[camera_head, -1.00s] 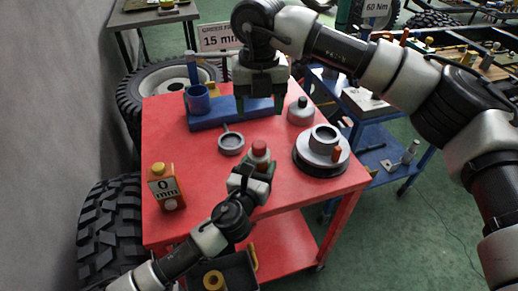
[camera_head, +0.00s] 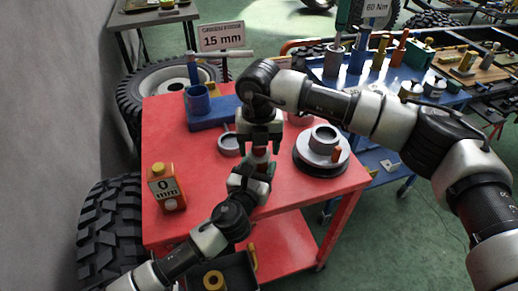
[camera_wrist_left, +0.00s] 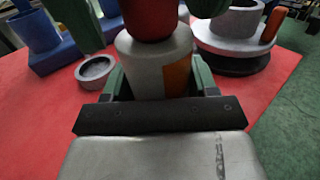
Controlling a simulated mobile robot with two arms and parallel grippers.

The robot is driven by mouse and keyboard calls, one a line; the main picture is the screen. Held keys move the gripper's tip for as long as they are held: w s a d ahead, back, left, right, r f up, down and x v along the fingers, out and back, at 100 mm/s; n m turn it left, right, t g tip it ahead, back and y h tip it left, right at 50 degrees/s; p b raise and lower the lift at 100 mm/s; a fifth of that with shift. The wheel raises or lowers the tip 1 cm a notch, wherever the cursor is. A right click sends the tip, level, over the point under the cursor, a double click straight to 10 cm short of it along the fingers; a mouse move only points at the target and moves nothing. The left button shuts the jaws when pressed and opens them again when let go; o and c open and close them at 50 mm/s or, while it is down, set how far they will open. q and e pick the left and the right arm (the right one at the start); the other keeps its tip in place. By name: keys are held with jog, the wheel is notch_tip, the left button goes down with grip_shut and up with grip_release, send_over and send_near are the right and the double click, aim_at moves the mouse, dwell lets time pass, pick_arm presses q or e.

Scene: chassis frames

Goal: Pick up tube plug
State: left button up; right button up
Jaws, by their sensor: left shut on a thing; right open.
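A pale grey tube (camera_wrist_left: 155,62) with an orange patch stands in my left gripper (camera_wrist_left: 158,82), which is shut on it. The red plug (camera_wrist_left: 151,18) sits on top of the tube; in the head view the plug (camera_head: 260,152) is partly covered by the right gripper. My left gripper (camera_head: 250,172) holds the tube upright near the table's front middle. My right gripper (camera_head: 260,146) points down from above, open, with one finger on each side of the plug. I cannot tell whether the fingers touch it.
The table's left middle is clear.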

jog(key=shift+f, duration=0.15)
jog(key=shift+c, duration=0.3)
jog(key=c, duration=0.9)
jog(key=shift+c, duration=0.2)
notch_tip(320, 180, up, 10)
jog(key=shift+r, duration=0.1)
pick_arm(q)
jog(key=o, duration=1.1)
jog(key=shift+o, duration=0.2)
